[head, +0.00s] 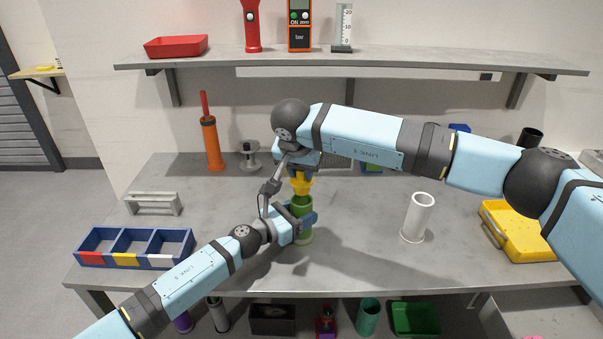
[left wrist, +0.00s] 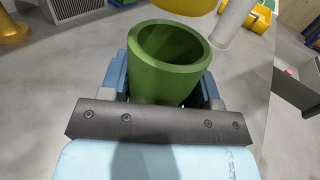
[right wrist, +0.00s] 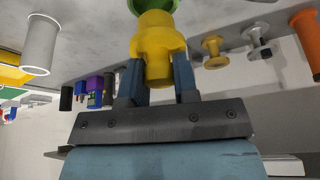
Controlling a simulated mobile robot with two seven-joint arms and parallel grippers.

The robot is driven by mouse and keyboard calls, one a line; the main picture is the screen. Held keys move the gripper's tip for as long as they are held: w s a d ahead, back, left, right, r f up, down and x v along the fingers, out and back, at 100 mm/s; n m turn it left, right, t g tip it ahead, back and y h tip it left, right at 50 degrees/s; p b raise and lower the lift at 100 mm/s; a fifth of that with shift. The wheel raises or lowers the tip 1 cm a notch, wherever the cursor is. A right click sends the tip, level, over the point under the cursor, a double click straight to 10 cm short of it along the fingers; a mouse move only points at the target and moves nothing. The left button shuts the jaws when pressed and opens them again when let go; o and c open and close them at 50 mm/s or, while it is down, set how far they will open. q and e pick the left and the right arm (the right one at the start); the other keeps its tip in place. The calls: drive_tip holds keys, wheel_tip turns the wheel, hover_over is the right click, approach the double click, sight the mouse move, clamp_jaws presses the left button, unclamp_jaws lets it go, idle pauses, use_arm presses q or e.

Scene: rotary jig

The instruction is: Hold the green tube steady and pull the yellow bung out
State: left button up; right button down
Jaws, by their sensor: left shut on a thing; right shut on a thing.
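The green tube (head: 302,207) stands upright on the table. My left gripper (head: 298,219) is shut on its side; in the left wrist view the tube (left wrist: 160,80) sits between the blue fingers (left wrist: 163,82), its round mouth open and empty. The yellow bung (head: 302,184) is just above the tube, out of its mouth. My right gripper (head: 302,171) is shut on the bung from above. In the right wrist view the bung (right wrist: 157,40) is between the fingers (right wrist: 157,82), with part of the green tube (right wrist: 150,4) beyond it.
A white tube (head: 418,216) and a yellow case (head: 518,230) stand to the right. A blue bin (head: 137,248) with compartments and a grey rack (head: 153,204) are at the left. An orange tube (head: 211,145) and a grey spool (head: 249,157) stand behind. Free table lies between green and white tubes.

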drive_tip(key=shift+r, duration=1.15)
use_arm(q)
drive_tip(key=o, duration=1.1)
drive_tip(key=v, duration=1.2)
